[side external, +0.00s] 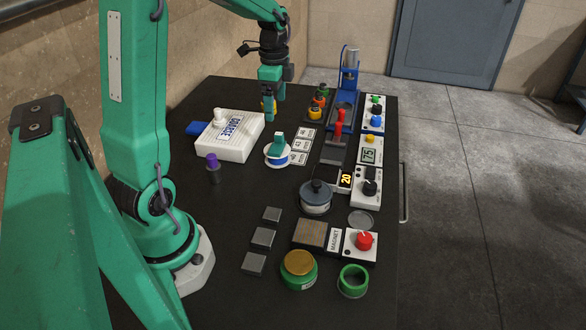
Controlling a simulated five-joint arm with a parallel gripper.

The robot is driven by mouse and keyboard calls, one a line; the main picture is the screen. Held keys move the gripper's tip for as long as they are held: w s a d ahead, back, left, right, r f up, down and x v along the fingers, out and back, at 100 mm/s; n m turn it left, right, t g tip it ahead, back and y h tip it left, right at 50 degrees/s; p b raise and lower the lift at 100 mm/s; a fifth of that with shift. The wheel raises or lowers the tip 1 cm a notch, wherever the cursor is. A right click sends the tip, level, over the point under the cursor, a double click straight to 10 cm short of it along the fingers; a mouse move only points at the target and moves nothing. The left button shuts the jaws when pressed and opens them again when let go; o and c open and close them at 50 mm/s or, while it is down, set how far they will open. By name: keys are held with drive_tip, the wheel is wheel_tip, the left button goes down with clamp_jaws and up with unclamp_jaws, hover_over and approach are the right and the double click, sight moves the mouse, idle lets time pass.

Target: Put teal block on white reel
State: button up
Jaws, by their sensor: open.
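The teal block (277,141) rests on top of the white reel (268,153), near the middle of the table. The reel has a white upper disc, with a blue band showing below it. My gripper (275,109) is open and hangs above and slightly behind the block in this view. Its two green fingers point down and are apart from the block. A small yellow-orange thing shows between the fingers; I cannot tell whether it stands behind them.
A blue press (347,90) and control boxes line the right side. Dark blocks, a grey lidded pot (316,193) and green containers (299,274) stand nearer the front.

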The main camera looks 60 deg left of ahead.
idle(0.3)
drive_tip(key=s+d+r+n+t, duration=0.2)
drive_tip(key=s+d+r+n, duration=0.2)
drive_tip(key=d, duration=0.5)
drive_tip(key=s+d+r+n+t, duration=0.3)
drive_tip(key=s+d+r+n, duration=0.1)
drive_tip(key=s+d, duration=0.5)
drive_tip(key=shift+d+n+t, duration=0.3)
drive_tip(key=shift+d+n, duration=0.1)
drive_tip(key=shift+n, duration=0.1)
drive_tip(key=shift+s, duration=0.1)
idle(0.5)
